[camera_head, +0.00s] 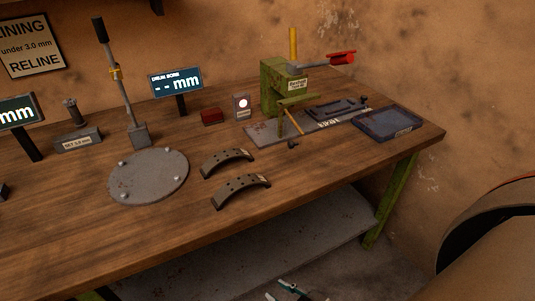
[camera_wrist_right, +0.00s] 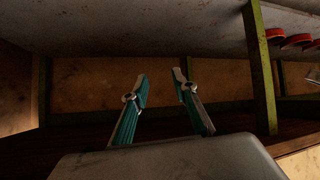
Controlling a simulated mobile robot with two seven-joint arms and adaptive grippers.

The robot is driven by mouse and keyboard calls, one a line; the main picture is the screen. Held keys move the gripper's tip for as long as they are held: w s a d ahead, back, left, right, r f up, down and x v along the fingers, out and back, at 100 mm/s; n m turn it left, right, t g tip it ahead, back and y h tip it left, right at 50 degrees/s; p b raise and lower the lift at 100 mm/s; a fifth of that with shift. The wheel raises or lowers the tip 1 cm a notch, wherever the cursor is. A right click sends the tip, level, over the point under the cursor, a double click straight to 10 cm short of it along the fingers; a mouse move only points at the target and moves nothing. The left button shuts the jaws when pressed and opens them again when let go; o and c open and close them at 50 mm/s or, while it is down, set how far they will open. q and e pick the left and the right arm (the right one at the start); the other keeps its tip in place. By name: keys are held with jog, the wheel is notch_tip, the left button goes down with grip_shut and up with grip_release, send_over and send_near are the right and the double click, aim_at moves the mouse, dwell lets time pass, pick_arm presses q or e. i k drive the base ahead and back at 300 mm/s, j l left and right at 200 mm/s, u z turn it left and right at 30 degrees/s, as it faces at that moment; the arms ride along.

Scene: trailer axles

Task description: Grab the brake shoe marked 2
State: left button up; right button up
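Two curved dark brake shoes lie side by side on the wooden workbench: a farther one (camera_head: 228,162) and a nearer one (camera_head: 241,191). Each has holes along its face and a small pale mark near its right end. The marks are too small to read, so I cannot tell which shoe is 2. My right gripper (camera_head: 288,291) is at the bottom edge of the head view, low in front of the bench and well apart from both shoes. In the right wrist view, its two fingers (camera_wrist_right: 161,88) are spread with nothing between them. My left gripper is not in view.
A round grey plate (camera_head: 148,176) lies left of the shoes. A green press (camera_head: 285,90) and a dark blue tray (camera_head: 387,126) are at the right. A lower shelf (camera_head: 240,250) lies under the workbench (camera_head: 330,172). The bench front near the shoes is clear.

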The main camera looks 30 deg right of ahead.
aim_at(240, 183)
jog(key=i+l, duration=0.15)
jog(key=l, duration=0.25)
jog(key=i+l, duration=0.1)
jog(key=l, duration=0.35)
jog(key=i+l, duration=0.15)
jog(key=l, duration=0.25)
